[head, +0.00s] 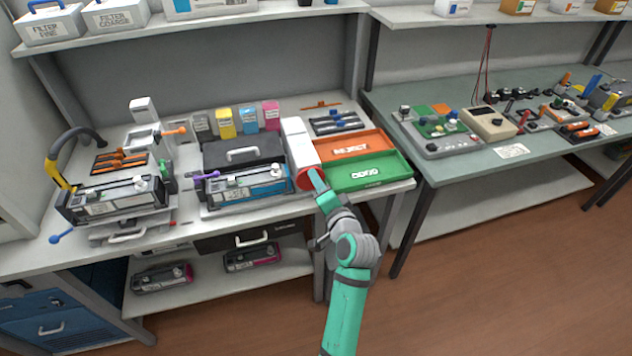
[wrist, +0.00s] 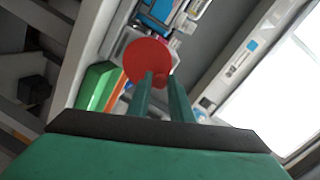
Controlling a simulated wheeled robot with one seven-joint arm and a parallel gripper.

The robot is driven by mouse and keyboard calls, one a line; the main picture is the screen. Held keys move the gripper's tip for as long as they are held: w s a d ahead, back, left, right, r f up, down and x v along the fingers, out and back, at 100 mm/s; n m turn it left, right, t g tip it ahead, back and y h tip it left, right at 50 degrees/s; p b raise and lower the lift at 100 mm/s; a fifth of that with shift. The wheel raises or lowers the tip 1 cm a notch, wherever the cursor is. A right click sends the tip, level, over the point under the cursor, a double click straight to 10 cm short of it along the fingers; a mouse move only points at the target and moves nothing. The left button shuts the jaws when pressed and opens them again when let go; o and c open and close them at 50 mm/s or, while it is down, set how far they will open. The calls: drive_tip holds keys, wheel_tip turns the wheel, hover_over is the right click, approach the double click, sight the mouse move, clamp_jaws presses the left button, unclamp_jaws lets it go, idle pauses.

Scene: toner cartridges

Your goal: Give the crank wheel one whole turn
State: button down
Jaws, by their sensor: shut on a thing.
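The crank wheel is a red disc (head: 306,179) at the front end of a white upright unit (head: 300,140) on the workbench. In the wrist view the red wheel (wrist: 146,56) faces me, nearly round. My gripper (head: 317,177) is at the right part of the wheel's face. In the wrist view the tips of my gripper (wrist: 160,77) meet the wheel's lower edge, shut on its small red knob. The knob is mostly hidden between the fingertips. In the head view my gripper hides part of the wheel.
A green tray (head: 385,180) and an orange tray (head: 375,147) lie right of the wheel. A cartridge with blue labels (head: 245,187) stands close on the left. A second bench (head: 465,145) stands to the right. The floor (head: 490,260) in front is clear.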

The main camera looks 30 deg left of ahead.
drive_tip(key=shift+w+d, duration=0.15)
drive_tip(key=shift+d, duration=0.05)
drive_tip(key=shift+a, duration=0.15)
drive_tip(key=c, duration=1.6)
unclamp_jaws()
drive_tip(key=v, duration=1.1)
drive_tip(key=shift+a, duration=0.15)
